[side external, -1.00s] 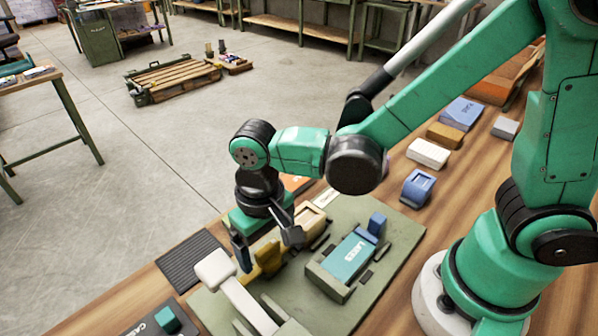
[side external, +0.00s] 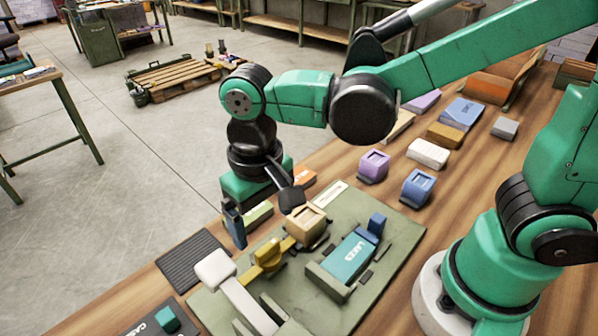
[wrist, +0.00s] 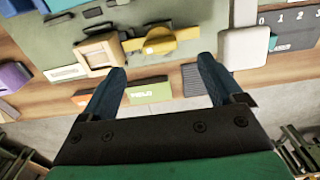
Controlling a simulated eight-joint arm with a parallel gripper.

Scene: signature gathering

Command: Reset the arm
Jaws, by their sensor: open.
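My gripper (side external: 262,212) is open and empty. A teal block marked LAKES (side external: 348,258) sits in a holder on the mat.
A white-headed lever (side external: 214,268) rises at the mat's front left, near a ribbed black pad (side external: 193,260). Purple (side external: 374,165) and blue (side external: 418,187) blocks stand behind the mat. A white block (side external: 428,153) and several others lie further right. Air above the floor is clear.

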